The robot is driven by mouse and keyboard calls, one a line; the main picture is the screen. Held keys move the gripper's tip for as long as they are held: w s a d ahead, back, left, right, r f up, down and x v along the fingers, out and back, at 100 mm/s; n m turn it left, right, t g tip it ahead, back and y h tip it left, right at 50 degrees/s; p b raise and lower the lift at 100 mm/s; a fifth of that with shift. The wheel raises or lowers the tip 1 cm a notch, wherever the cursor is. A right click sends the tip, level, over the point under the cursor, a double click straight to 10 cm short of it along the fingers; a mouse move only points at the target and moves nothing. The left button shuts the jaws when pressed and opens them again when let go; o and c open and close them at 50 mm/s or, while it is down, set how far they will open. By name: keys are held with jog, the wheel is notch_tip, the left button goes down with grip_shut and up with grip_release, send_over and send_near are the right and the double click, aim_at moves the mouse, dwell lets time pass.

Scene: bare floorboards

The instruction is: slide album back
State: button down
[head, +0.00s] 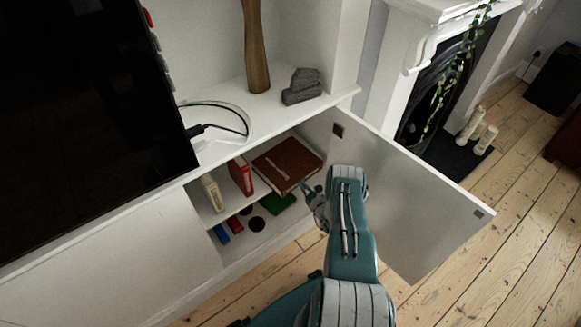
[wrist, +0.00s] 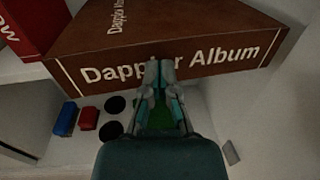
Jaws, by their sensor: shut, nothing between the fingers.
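The brown album (head: 288,163) lies flat on the upper shelf inside the open cabinet. In the wrist view its spine, lettered "Dappler Album" (wrist: 215,62), faces me and runs across the top of the picture. My gripper (head: 308,189) is in front of the album's near edge at the cabinet opening. In the wrist view my gripper (wrist: 160,68) is shut and empty, its fingertips overlapping the spine near the middle of the lettering. I cannot tell whether they touch it. The fingers hide a small part of the lettering.
A red book (head: 240,176) and a cream book (head: 212,193) stand left of the album. Below are a green item (head: 278,203), dark discs (head: 257,223) and small blue and red blocks. The open white door (head: 400,200) stands right of my arm.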

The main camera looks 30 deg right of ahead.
aim_at(294, 174)
jog(key=shift+w, duration=3.3)
jog(key=shift+s+d, duration=0.1)
jog(key=s, duration=1.3)
